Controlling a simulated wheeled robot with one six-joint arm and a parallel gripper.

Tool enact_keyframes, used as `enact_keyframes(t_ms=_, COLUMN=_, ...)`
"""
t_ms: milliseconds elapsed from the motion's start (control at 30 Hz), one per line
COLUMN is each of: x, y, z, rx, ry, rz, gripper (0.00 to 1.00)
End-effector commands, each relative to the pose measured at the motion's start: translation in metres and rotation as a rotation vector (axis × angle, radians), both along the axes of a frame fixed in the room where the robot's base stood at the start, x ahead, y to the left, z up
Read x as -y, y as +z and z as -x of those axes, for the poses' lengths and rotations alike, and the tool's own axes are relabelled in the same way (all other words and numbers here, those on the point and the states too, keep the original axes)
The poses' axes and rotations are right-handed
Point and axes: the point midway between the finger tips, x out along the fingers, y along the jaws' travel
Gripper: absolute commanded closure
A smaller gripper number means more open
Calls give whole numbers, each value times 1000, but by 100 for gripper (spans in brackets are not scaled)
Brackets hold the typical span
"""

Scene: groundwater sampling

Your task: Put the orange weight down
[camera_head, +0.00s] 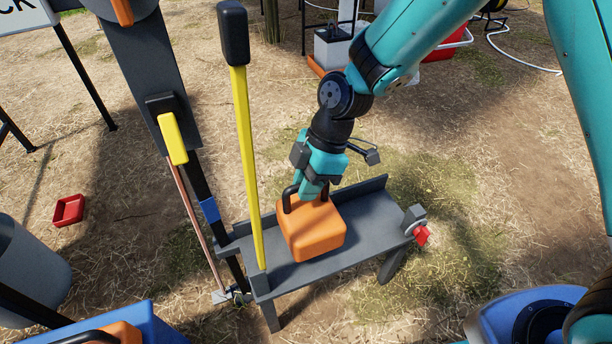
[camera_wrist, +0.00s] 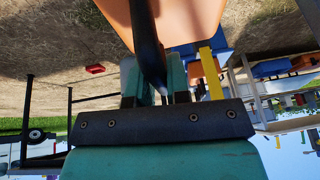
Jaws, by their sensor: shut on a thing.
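The orange weight (camera_head: 314,236) is a block with a dark loop handle on top. In the head view it is over the grey shelf (camera_head: 366,236), and I cannot tell whether it rests on the shelf or hangs just above it. My gripper (camera_head: 311,192) is shut on the weight's handle from above. In the wrist view my gripper (camera_wrist: 160,92) has its two teal fingers on either side of the dark handle (camera_wrist: 147,50). The orange underside or body of the weight (camera_wrist: 190,18) fills the top of that view.
A yellow lever (camera_head: 245,160) with a black grip rises at the shelf's left end. A red knob (camera_head: 422,235) is at its right end. A blue case (camera_head: 140,322) with another orange block (camera_head: 120,332) stands at the lower left. A red tray (camera_head: 68,211) lies on the ground.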

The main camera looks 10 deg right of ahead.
Motion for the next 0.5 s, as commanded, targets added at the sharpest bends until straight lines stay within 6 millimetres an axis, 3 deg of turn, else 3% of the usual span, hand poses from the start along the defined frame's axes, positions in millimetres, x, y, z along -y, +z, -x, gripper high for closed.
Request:
enact_keyframes(t_ms=167, x=-1, y=-11, z=0, rx=2, ry=1, rz=-3, gripper=100)
enact_keyframes(t_ms=367, x=-1, y=-39, z=-1, rx=2, ry=0, rz=-3, gripper=100)
enact_keyframes(t_ms=500, x=-1, y=-42, z=-1, rx=3, ry=1, rz=-3, gripper=100)
